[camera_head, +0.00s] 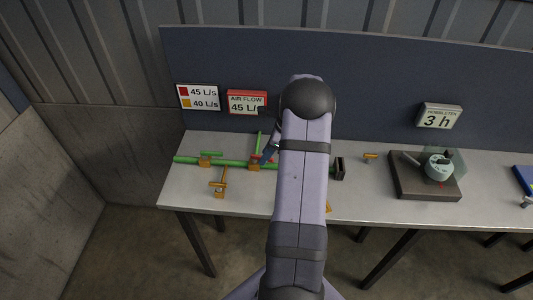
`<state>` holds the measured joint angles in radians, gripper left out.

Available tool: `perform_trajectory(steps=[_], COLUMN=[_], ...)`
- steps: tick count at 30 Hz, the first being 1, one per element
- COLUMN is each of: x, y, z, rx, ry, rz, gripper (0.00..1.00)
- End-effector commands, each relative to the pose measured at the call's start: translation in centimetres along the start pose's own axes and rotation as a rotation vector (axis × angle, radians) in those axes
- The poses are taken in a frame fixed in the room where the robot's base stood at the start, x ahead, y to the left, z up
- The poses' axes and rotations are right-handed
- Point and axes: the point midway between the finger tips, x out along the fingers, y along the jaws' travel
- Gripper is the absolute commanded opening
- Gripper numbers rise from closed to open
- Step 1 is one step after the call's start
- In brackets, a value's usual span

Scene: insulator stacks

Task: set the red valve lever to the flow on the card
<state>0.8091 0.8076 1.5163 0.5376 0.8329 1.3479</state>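A green pipe (231,162) runs along the left of the table, with orange-yellow valve bodies on it. A small red part (257,157), probably the red lever, shows by the right valve body (253,167); most of it is hidden and its angle cannot be told. The red-framed AIR FLOW card (246,102) reads 45 L/s, its right edge covered by my arm. A white card (198,97) pairs red with 45 L/s and yellow with 40 L/s. My gripper (265,159) is beside the right valve, partly hidden by my arm; contact and finger opening cannot be told.
A yellow valve-like piece (220,184) stands in front of the pipe. Right of my arm are a dark block (340,168), a small orange piece (370,157), and a brown board (400,187) bearing a pale green device (439,166). A humidity card (438,117) reads 3 h.

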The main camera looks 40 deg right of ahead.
Motion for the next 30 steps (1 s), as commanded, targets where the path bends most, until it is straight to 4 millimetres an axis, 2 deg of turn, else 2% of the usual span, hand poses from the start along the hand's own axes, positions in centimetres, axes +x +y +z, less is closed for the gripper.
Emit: perform_trajectory(steps=[7,15,21,30], x=[-1.3,-4.9,-6.8,-7.4], y=[-0.1,-0.1,0.0,0.0], z=[-0.1,-0.1,0.0,0.0], rx=[0.001,0.0,0.0,0.001], ry=[-0.001,-0.001,0.0,0.0], rz=[-0.003,-0.004,-0.001,0.0], gripper=[0.28,0.28,0.28,0.28])
